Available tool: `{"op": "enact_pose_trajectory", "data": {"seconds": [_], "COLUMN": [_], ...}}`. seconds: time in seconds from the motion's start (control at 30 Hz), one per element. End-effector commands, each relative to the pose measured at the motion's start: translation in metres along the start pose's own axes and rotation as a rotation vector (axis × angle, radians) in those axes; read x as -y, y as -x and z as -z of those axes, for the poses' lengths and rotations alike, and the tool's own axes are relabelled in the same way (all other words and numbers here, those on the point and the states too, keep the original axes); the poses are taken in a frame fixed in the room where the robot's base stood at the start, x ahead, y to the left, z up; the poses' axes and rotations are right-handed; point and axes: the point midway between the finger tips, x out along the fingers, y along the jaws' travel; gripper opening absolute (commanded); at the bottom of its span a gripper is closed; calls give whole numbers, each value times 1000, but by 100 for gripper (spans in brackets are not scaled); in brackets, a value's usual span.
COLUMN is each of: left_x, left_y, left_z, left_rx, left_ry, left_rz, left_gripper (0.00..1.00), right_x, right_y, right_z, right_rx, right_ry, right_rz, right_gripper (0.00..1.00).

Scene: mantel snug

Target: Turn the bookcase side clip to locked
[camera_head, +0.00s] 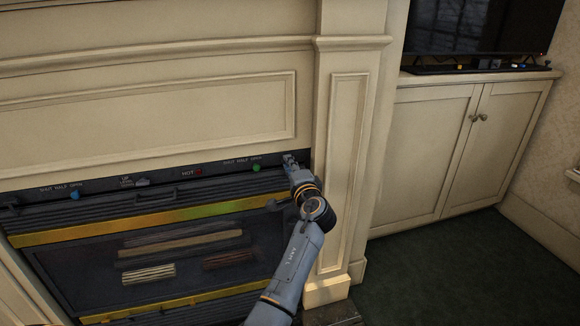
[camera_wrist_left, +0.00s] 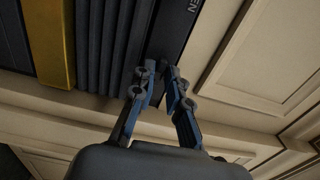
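I cannot identify a bookcase or its side clip in either view. My left gripper (camera_head: 290,160) is at the right end of the fireplace's dark control strip (camera_head: 222,167), just right of a green knob (camera_head: 256,168). In the left wrist view the two fingers (camera_wrist_left: 158,72) are close together with a narrow gap at the tips. I see nothing held between them. The dark strip with the letters "EN" lies beyond the tips. My right gripper is not in view.
The strip also carries a blue knob (camera_head: 75,194), a grey slider (camera_head: 142,182) and a red "HOT" mark (camera_head: 199,172). Below are yellow bars and dark glass (camera_head: 85,267). A cream pilaster (camera_head: 347,150) stands right of my gripper. A cabinet (camera_head: 455,150) stands farther right beside open carpet (camera_head: 450,270).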

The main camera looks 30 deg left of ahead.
Motion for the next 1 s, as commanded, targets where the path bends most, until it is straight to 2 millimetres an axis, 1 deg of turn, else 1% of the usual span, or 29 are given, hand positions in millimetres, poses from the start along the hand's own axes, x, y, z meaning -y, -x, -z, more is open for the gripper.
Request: {"op": "enact_pose_trajectory", "data": {"seconds": [0.27, 0.33, 0.43, 0.6, 0.73, 0.83, 1.0], "left_x": [0, -1, -2, -2, -1, 0, 0], "left_y": [1, 4, 16, 46, 64, 72, 75], "left_z": [0, 1, 1, 1, 0, 0, 0], "left_rx": [-1, -1, -3, -3, 0, -1, 0], "left_ry": [-2, -2, -2, 0, -2, 0, -1], "left_rz": [0, 0, -1, -1, -1, 0, 0], "left_gripper": [19, 19, 19, 19, 19, 19, 19], "right_x": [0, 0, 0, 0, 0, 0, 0], "right_y": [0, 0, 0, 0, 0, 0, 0], "right_z": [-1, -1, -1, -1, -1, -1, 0], "right_rx": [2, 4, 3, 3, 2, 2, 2], "right_ry": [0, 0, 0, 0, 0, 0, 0], "right_rz": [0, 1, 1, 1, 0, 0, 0], "right_gripper": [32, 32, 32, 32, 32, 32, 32]}}
